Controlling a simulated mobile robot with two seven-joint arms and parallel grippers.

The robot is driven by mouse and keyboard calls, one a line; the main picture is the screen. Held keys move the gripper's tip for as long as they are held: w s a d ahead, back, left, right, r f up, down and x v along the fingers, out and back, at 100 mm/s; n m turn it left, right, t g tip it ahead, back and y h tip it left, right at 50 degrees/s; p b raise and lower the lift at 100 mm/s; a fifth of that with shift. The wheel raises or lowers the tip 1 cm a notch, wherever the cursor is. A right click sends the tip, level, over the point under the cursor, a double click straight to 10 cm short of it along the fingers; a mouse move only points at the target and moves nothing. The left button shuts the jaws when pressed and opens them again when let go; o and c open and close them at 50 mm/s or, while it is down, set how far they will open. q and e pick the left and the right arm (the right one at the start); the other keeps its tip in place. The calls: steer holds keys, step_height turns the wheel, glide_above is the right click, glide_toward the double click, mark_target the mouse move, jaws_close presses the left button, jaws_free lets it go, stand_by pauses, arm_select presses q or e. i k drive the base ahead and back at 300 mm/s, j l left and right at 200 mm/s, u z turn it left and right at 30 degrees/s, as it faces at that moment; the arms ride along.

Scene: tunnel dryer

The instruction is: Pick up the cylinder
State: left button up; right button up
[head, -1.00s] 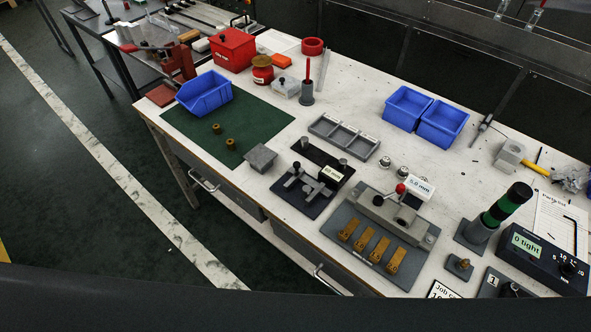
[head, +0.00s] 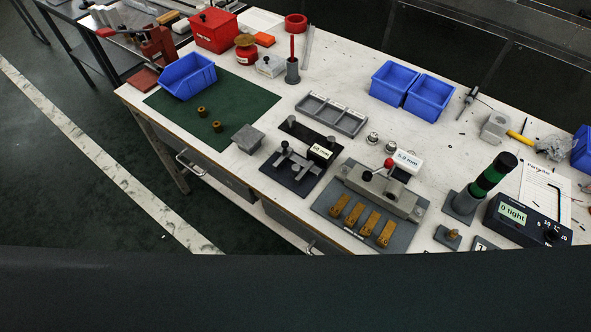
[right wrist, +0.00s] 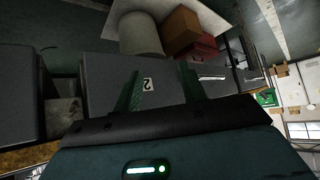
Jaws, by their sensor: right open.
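Two small brass cylinders stand apart on the green mat (head: 258,104), one nearer (head: 217,126) and one farther (head: 202,111). Small metal round pieces (head: 373,139) stand on the white bench near the grey divided tray (head: 331,113). I cannot tell which is the task's cylinder. My right gripper (right wrist: 160,90) is open and empty in the right wrist view, its two fingers apart in front of a grey box marked 2 (right wrist: 108,82). Neither gripper shows in the head view.
A blue bin (head: 188,75) sits at the mat's far left edge. Two more blue bins (head: 395,82) stand at the back. A fixture with brass pieces (head: 371,203), a signal light (head: 483,183) and a display box (head: 528,220) crowd the right. A pale rounded object (right wrist: 140,36) shows in the right wrist view.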

mark_target(296, 168)
steer(key=k, duration=0.65)
steer(key=z, duration=2.1)
steer(key=j+z, duration=0.15)
steer(key=j, duration=0.15)
steer(key=k+j, duration=0.1)
steer(key=j, duration=0.55)
steer(key=k+j, duration=0.1)
steer(key=j, duration=0.55)
steer(key=k+j, duration=0.1)
steer(key=j, duration=0.5)
